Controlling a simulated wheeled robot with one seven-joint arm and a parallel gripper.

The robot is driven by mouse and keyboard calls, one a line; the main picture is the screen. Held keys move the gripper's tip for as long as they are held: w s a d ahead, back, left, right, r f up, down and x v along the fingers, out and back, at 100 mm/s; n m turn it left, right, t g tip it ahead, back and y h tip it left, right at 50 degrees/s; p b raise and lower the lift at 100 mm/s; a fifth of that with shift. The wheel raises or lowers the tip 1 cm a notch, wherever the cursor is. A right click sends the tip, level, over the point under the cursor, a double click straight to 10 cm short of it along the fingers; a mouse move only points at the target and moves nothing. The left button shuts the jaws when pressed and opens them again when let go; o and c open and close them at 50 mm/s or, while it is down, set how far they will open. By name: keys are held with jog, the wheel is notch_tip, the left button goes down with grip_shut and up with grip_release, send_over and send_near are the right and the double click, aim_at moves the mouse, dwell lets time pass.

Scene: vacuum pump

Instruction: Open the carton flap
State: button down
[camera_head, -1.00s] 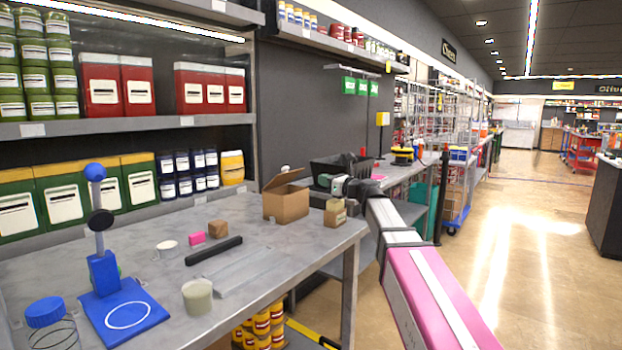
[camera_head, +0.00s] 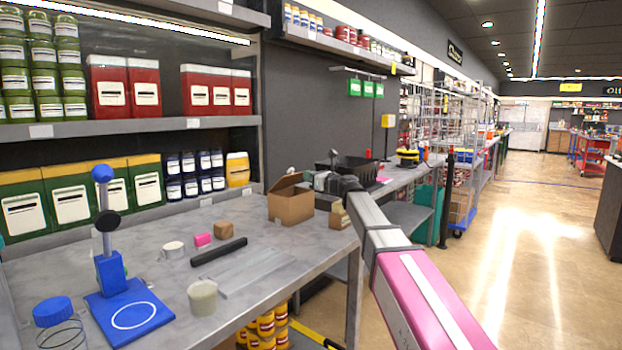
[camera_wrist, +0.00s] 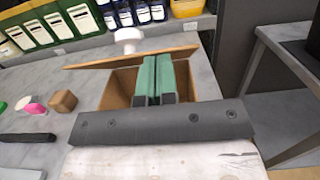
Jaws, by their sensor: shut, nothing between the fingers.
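The brown carton (camera_head: 291,206) stands near the right end of the grey workbench. Its flap (camera_head: 285,182) is raised and tilted along one side, and part of the opening shows. In the wrist view the carton (camera_wrist: 119,88) has a brown interior, with the flap (camera_wrist: 95,60) slanting across its far side. My gripper (camera_head: 321,180) is just right of the carton and above its rim in the head view. In the wrist view my gripper (camera_wrist: 153,62) has its green fingers together and empty, across the carton's opening. I cannot tell whether they touch the flap.
A small tan box (camera_head: 338,218) sits right of the carton. A blue stand (camera_head: 124,303) is at front left.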

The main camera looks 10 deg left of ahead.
jog(key=shift+w+a+r, duration=0.1)
jog(key=shift+a+r, duration=0.05)
jog(key=shift+r, duration=0.25)
jog(key=shift+a+r+g+h, duration=0.1)
jog(key=shift+r+g+h, duration=0.05)
jog(key=shift+g+h, duration=0.2)
jog(key=w+a+r+h, duration=0.1)
jog(key=a+r+g+h, duration=0.1)
jog(key=r+h, duration=0.1)
jog(key=w+a+r+g+h, duration=0.1)
jog(key=shift+w+a+r+g+h, duration=0.15)
jog(key=shift+w+a+g+h, duration=0.15)
jog(key=shift+a+h, duration=0.1)
jog(key=shift+w+a+r+g+h, duration=0.2)
jog(key=shift+a+h, duration=0.15)
jog(key=shift+a, duration=0.05)
jog(key=shift+w+a+r+g+h, duration=0.2)
jog(key=shift+a+h, duration=0.1)
jog(key=shift+a, duration=0.1)
jog(key=shift+w+a+r, duration=0.15)
jog(key=shift+w+a, duration=0.2)
jog(key=shift+a, duration=0.3)
jog(key=shift+w+a+r, duration=0.15)
jog(key=shift+w+a, duration=0.2)
jog(key=shift+a, duration=0.25)
jog(key=shift+r, duration=0.1)
